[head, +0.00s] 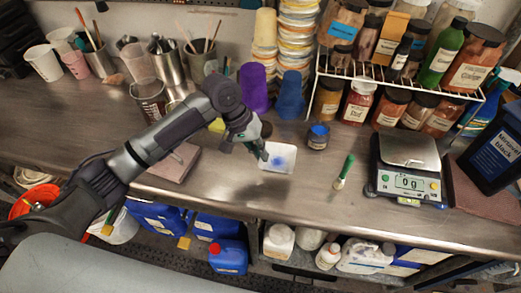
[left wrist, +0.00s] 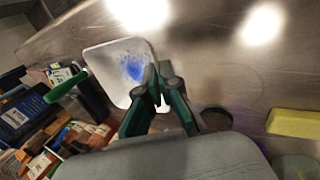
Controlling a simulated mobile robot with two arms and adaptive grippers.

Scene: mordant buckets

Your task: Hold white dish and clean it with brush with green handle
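The white dish (head: 279,159), square with a blue stain in its middle, is over the bare counter near its front edge. It also shows in the left wrist view (left wrist: 112,72). My left gripper (head: 262,152) is at the dish's left edge in the head view. In the left wrist view its green fingertips (left wrist: 157,82) are close together on either side of the dish's rim, shut on it. I cannot tell whether the dish touches the counter. My right gripper is not in view.
A digital scale (head: 408,165) stands right of the brush. A blue-lidded jar (head: 318,136) is behind the dish. Stacked cups and a wire rack of jars (head: 400,85) line the back. A yellow sponge (left wrist: 293,123) lies on the counter. Bare counter surrounds the brush.

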